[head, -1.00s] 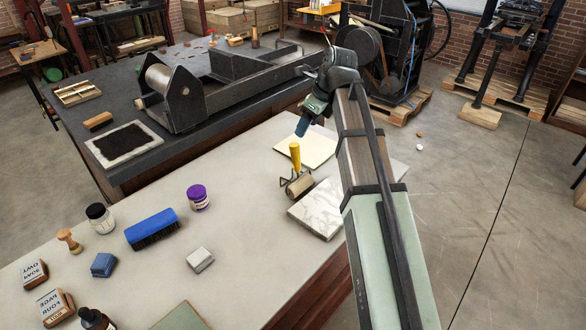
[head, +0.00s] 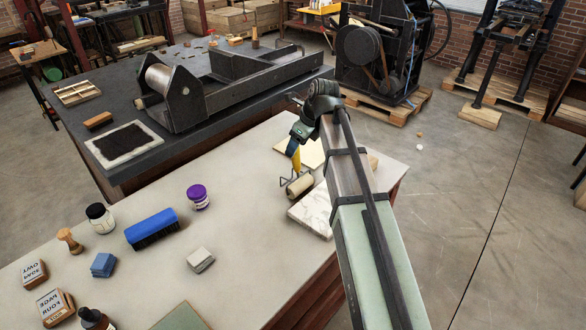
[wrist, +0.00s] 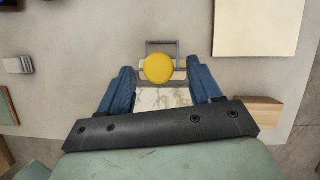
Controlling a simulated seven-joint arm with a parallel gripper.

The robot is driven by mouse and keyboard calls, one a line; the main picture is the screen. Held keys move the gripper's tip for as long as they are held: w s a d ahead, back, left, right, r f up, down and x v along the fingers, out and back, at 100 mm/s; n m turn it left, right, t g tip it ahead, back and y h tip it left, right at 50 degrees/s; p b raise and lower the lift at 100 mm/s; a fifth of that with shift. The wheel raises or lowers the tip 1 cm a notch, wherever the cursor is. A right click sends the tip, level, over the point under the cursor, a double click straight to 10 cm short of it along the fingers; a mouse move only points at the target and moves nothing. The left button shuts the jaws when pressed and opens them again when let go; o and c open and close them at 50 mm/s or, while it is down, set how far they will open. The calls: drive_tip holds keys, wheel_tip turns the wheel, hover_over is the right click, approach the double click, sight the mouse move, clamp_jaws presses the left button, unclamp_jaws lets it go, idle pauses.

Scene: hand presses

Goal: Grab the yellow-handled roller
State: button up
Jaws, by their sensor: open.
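The yellow-handled roller (head: 299,185) stands handle-up on the grey worktop beside a white marbled slab. Its yellow handle (head: 297,160) is partly hidden by my gripper in the head view. In the wrist view the round yellow handle end (wrist: 158,68) and the grey roller frame show. My gripper (head: 293,149) is directly over the roller, its fingers at the upper part of the handle. In the wrist view the blue fingers (wrist: 162,82) are apart, one on each side of the handle; I cannot tell whether either touches it.
The marbled slab (head: 313,212) lies just right of the roller. A cream sheet (head: 313,150) lies behind it.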

drive_tip(key=shift+x, duration=2.25)
drive_tip(key=shift+c, duration=0.2)
clamp_jaws()
